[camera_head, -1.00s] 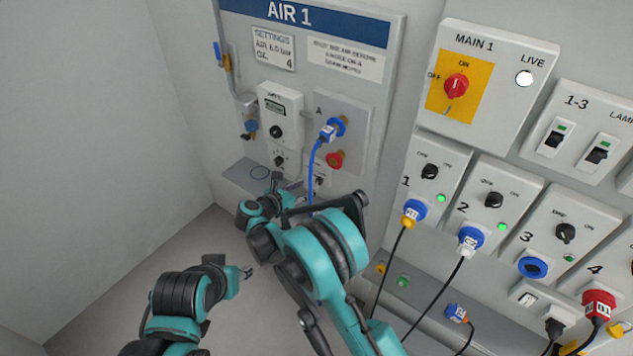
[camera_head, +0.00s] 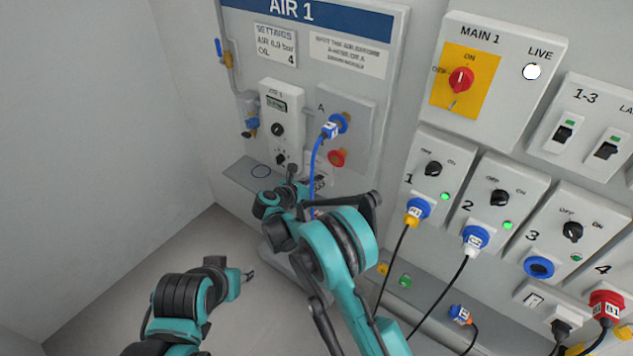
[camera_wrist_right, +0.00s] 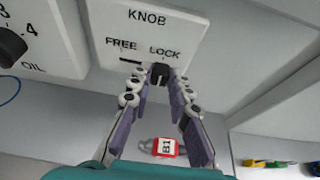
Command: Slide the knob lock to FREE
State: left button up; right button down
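In the right wrist view, a white plate marked KNOB (camera_wrist_right: 178,22) has a slot with FREE on the left and LOCK on the right. A small black slider (camera_wrist_right: 160,72) is at the LOCK end. My right gripper (camera_wrist_right: 160,80) is open, its fingertips on either side of the slider; I cannot tell whether they touch it. In the head view my right gripper (camera_head: 292,178) is at the lower part of the AIR 1 station, and the arm partly hides the plate. My left gripper (camera_head: 248,274) is low at the left, away from the panels; its fingers are too small to judge.
A dial marked OIL (camera_wrist_right: 12,45) is left of the plate. A blue hose (camera_head: 316,165) hangs from the air outlet close to my right gripper. The MAIN 1 panel (camera_head: 512,50) and cabled sockets are on the right.

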jog(key=w+a, duration=0.1)
jog(key=a, duration=0.1)
jog(key=w+a, duration=0.2)
jog(key=shift+a+b, duration=0.2)
jog(key=shift+b, duration=0.1)
jog(key=c, duration=1.4)
grip_release()
jog(key=shift+w+a, duration=0.1)
jog(key=shift+w, duration=0.05)
jog(key=v, duration=1.2)
jog(key=shift+f, duration=0.1)
